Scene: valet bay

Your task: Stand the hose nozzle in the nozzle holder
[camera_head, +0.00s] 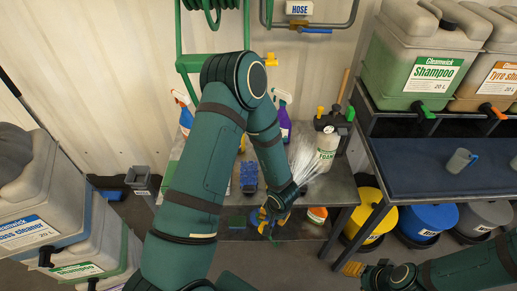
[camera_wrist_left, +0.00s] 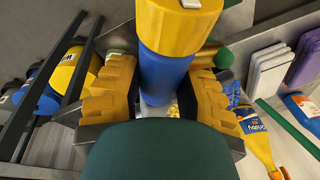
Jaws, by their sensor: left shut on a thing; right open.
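In the left wrist view my left gripper (camera_wrist_left: 160,95) is shut on the hose nozzle (camera_wrist_left: 165,75), a blue cylinder with a yellow end, between its orange fingers. In the head view my left gripper (camera_head: 277,215) is low at the front of the grey bench, and the nozzle is mostly hidden there. A small grey square socket (camera_head: 139,177) at the bench's left end looks like the nozzle holder; the gripper is well to its right. My right gripper (camera_head: 353,268) is open and empty at the lower right, apart from the bench.
The bench (camera_head: 330,195) carries spray bottles (camera_head: 284,115), a blue brush (camera_head: 248,175) and a foam sprayer (camera_head: 327,145). Large canisters (camera_head: 30,190) stand at the left. A shelf (camera_head: 440,175) with canisters and buckets (camera_head: 375,215) is at the right.

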